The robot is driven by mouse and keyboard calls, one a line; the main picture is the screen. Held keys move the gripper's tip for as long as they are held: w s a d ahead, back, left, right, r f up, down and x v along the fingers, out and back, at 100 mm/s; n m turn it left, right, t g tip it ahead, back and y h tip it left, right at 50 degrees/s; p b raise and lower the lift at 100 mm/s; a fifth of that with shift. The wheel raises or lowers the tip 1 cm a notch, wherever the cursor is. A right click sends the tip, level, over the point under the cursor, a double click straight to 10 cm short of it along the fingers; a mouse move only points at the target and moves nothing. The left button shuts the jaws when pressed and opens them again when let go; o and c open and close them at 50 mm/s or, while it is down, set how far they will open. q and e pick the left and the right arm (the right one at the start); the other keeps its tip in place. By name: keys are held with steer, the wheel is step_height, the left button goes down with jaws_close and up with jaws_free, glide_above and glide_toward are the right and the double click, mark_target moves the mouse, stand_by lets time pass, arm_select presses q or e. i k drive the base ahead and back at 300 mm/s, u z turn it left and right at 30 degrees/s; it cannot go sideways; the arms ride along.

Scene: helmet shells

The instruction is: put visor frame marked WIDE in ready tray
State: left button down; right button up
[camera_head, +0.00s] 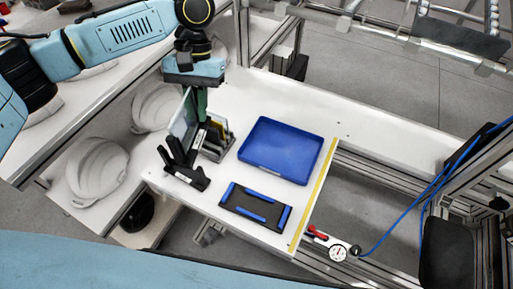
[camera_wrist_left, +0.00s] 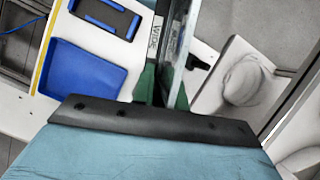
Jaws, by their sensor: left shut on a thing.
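My left gripper (camera_head: 194,100) points down over the left part of the white bench. It is shut on a thin upright visor frame (camera_head: 182,124) with a pale, see-through panel. In the left wrist view the frame (camera_wrist_left: 178,50) stands between the green fingers, dark along its edge; a small white label beside it seems to read WIDE. The frame's lower end is partly hidden near a slotted rack (camera_head: 216,145). An empty blue tray (camera_head: 281,176), likely the ready tray, lies to the right; it also shows in the left wrist view (camera_wrist_left: 85,75). My right gripper is out of view.
A black pronged stand (camera_head: 184,174) is close below the gripper. A black fixture with blue pads (camera_head: 256,206) lies near the front edge. White helmet shells (camera_head: 96,168) sit on the left. A yellow strip (camera_head: 313,195) runs along the bench's right edge.

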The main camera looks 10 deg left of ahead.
mark_target(281, 150)
steer(key=u, duration=0.05)
steer(key=k, duration=0.55)
steer(key=z, duration=1.05)
